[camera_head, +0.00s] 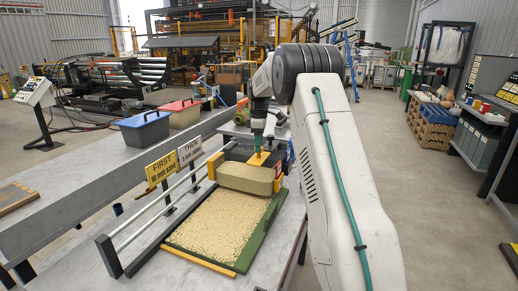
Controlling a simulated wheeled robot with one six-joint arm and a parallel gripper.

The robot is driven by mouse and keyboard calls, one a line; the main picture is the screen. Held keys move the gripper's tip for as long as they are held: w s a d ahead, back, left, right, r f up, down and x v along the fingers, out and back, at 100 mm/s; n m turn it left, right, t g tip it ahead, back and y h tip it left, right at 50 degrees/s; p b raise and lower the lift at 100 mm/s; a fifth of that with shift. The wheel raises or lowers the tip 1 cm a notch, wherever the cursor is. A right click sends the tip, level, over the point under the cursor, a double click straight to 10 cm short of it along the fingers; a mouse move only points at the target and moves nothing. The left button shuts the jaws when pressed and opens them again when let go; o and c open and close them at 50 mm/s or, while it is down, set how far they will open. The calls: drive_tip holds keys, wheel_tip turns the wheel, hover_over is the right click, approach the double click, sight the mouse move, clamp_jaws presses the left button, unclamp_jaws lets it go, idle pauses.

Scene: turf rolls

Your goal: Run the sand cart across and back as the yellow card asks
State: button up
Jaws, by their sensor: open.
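The sand cart (245,178) seems to be the tan, block-shaped body at the far end of a green-edged bed, with a yellow piece on top. The bed's pale speckled surface (212,228) lies in front of it. The yellow card (160,169) stands left of the bed and reads "FIRST 10 mm sand". A white card (190,151) beside it starts with "THEN"; its lower text is too small to read. My gripper (259,151) is open, pointing down over the yellow piece. I cannot tell whether its fingers touch or straddle it.
Silver rails (155,217) run along the bed's left side to a dark end post. A yellow bar (198,259) edges the near end. Blue (144,130) and red (180,113) bins stand behind left. My arm covers the right side of the table.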

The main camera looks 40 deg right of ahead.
sight(249, 166)
drive_tip(key=shift+f, duration=1.65)
clamp_jaws()
drive_tip(key=shift+s+a, duration=0.1)
drive_tip(key=shift+s, duration=0.05)
